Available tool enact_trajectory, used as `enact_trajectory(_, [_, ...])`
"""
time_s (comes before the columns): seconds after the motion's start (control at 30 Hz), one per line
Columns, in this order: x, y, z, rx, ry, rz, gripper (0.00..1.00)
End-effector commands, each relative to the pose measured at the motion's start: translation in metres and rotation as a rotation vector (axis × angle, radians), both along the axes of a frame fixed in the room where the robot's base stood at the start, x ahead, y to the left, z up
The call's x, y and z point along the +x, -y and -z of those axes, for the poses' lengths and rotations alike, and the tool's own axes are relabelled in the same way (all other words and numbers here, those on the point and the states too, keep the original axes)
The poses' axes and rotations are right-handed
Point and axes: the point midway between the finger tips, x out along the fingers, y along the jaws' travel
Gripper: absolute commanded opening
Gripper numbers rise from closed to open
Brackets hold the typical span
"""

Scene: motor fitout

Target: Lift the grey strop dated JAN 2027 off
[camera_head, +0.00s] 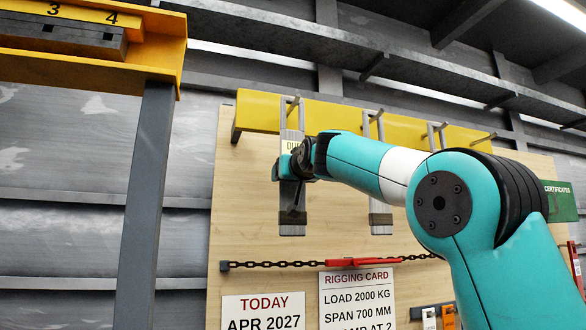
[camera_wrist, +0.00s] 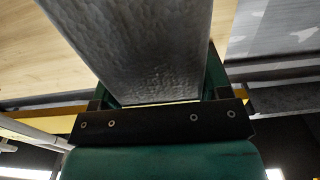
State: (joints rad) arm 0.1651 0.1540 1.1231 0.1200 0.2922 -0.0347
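A grey strop (camera_head: 292,223) hangs from the leftmost peg of the yellow rail (camera_head: 262,112). A pale label near its top is partly covered by my arm, and no JAN 2027 date is readable. My gripper (camera_head: 290,168) is at this strop's upper half. In the wrist view a broad grey strop face (camera_wrist: 145,50) runs between the two green fingers of my gripper (camera_wrist: 162,92). Its edges lie close beside both fingers; whether they press on it cannot be told. A second grey strop (camera_head: 381,220) hangs to the right, partly behind my arm.
More pegs (camera_head: 438,130) stand to the right. Below hang a black chain (camera_head: 275,265) with a red part, a TODAY APR 2027 card (camera_head: 263,312) and a rigging card (camera_head: 358,300). A yellow-topped post (camera_head: 148,200) stands at left. A green certificates box (camera_head: 562,203) is at right.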

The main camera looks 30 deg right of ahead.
Motion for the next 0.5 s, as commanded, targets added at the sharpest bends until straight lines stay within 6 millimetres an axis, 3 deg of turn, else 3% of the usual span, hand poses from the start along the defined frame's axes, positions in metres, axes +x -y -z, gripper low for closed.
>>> enact_trajectory(0.5, [-0.001, 0.0, -0.01, -0.002, 0.006, 0.0, 0.33])
